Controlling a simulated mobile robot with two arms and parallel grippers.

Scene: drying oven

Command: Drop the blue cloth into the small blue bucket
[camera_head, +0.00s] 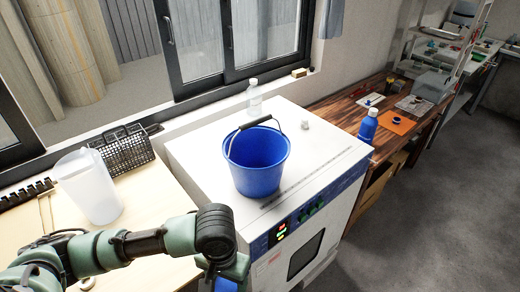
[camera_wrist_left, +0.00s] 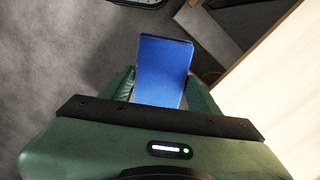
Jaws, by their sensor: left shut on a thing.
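The small blue bucket (camera_head: 257,165) stands upright on top of the white drying oven (camera_head: 190,150), with its handle raised toward the back. Its visible inside looks empty. My left gripper (camera_wrist_left: 160,88) is shut on the blue cloth (camera_wrist_left: 163,68), which shows as a flat blue rectangle between the fingers in the left wrist view. In the head view my left arm comes in from the lower left, and its wrist is in front of the oven, below and nearer than the bucket. The gripper there is mostly hidden or cut off by the bottom edge. My right gripper is not in view.
A translucent pitcher (camera_head: 88,188) and a black rack (camera_head: 124,150) stand on the light table at left. A clear bottle (camera_head: 254,97) stands behind the bucket. A blue bottle (camera_head: 368,126) is on the wooden bench at right. Open floor (camera_head: 430,210) lies at right.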

